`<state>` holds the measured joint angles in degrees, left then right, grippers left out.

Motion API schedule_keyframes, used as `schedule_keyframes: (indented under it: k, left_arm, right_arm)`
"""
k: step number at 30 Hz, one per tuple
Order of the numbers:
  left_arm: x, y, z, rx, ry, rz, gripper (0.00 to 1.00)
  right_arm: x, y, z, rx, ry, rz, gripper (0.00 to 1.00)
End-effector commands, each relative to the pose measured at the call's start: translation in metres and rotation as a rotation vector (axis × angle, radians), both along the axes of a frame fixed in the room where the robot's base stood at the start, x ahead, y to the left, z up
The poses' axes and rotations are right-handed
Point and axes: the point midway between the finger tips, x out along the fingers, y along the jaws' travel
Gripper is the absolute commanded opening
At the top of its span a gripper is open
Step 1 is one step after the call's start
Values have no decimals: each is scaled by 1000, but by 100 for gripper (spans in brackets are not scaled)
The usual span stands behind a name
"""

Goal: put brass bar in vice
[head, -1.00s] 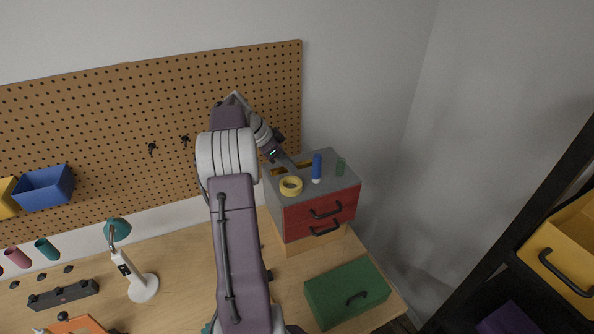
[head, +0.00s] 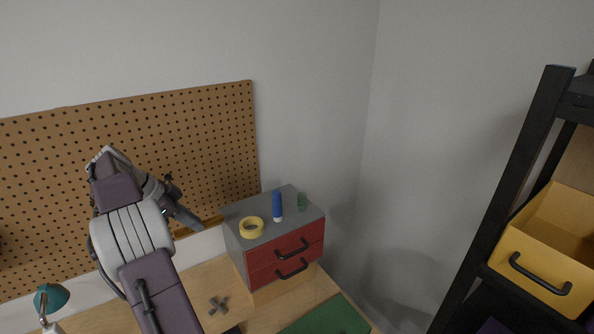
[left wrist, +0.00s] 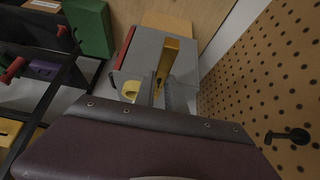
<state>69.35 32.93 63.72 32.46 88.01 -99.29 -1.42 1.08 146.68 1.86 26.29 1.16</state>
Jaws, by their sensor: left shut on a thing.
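The brass bar (left wrist: 168,62) shows in the left wrist view as a long golden bar between the fingers of my left gripper (left wrist: 160,92). The gripper is shut on it, and the finger ends partly hide the bar. In the head view my left gripper (head: 188,216) is in front of the pegboard, left of the grey-topped drawer cabinet (head: 236,214); the bar is hard to make out there. No vice can be made out in either view. My right gripper is not in view.
A grey cross-shaped piece (head: 218,305) lies on the bench. A teal lamp (head: 52,297) is lower left. A black shelf with a yellow bin (head: 545,262) stands right.

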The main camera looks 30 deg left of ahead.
Motion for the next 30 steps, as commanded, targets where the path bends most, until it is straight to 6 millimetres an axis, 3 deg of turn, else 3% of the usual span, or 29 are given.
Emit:
schedule_keyframes:
  k: [5, 8, 11, 17, 21, 25, 30]
  left_arm:
    - [3, -2, -1, 0, 0, -7, 0]
    - [18, -14, -2, 0, -1, -51, 0]
    - [45, -41, 4, 3, -2, -137, 0]
    - [90, -139, 3, -1, -1, -340, 0]
    - [115, -220, -7, -1, -1, -449, 0]
    - [128, -293, -20, -1, -1, -497, 0]
    - [130, -372, -46, 0, 0, -484, 0]
  right_arm:
    - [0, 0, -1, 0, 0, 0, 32]
    - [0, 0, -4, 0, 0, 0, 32]
    - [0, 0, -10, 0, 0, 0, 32]
    - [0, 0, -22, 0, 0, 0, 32]
    - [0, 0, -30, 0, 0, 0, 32]
    - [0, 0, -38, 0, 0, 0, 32]
    - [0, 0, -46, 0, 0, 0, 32]
